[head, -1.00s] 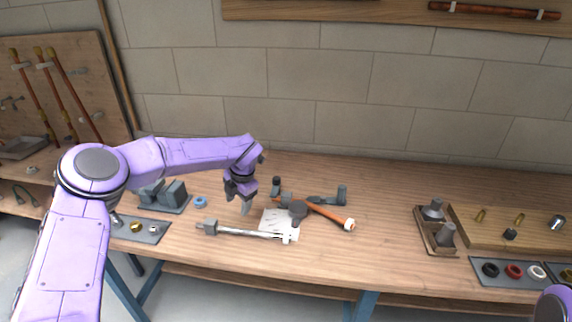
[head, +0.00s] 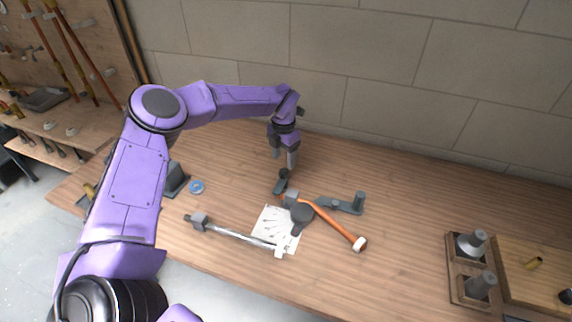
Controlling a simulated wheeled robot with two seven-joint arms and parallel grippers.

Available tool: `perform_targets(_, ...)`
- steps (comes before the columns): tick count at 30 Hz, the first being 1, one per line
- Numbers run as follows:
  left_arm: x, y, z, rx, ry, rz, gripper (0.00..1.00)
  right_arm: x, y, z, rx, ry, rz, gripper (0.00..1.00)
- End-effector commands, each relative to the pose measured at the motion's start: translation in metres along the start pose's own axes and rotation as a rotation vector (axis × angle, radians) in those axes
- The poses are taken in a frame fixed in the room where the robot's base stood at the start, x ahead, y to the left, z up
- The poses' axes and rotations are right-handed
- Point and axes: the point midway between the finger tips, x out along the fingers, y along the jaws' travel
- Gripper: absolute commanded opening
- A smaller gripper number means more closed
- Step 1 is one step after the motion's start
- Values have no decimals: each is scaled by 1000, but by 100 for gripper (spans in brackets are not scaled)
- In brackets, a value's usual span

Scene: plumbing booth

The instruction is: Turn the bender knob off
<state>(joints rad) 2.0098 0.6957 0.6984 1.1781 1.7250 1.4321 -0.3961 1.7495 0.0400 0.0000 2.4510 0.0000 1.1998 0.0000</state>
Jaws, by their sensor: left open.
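The bender (head: 301,212) is a grey tool on the wooden bench, with a round dark disc in its middle. A copper-orange pipe (head: 334,222) with a pale end piece runs from it to the lower right. A dark upright knob-like piece (head: 282,179) stands at its back left, and a grey arm with a post (head: 351,204) at its right. I cannot tell the knob's setting. My left gripper (head: 284,157) is open and empty, pointing down just above the dark knob-like piece; I see no clear contact. My right gripper is out of view.
A white sheet (head: 270,221) lies partly under the bender. A long metal bar tool (head: 238,235) lies in front, and a blue ring (head: 196,187) at left. A wooden holder with grey cones (head: 465,270) stands at right. The bench between bender and holder is clear.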

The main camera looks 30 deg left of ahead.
Motion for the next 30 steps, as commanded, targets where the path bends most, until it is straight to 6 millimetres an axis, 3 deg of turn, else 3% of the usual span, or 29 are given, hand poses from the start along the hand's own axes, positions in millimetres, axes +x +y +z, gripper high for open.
perform_targets(3, 24, 0, -1, 0, 5, 0, 60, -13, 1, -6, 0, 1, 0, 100)
perform_targets(9, 53, 0, 0, 1, 2, 1, 60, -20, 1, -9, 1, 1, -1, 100)
perform_targets(18, 59, 0, 0, 1, -1, 1, 60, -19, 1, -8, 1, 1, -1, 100)
perform_targets(20, 59, 0, 0, 1, -1, 1, 44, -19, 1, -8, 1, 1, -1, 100)
perform_targets(24, 59, 0, 0, 1, -1, 1, 0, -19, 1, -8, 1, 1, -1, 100)
perform_targets(30, 60, -1, 1, 8, -1, 2, 0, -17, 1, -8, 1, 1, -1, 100)
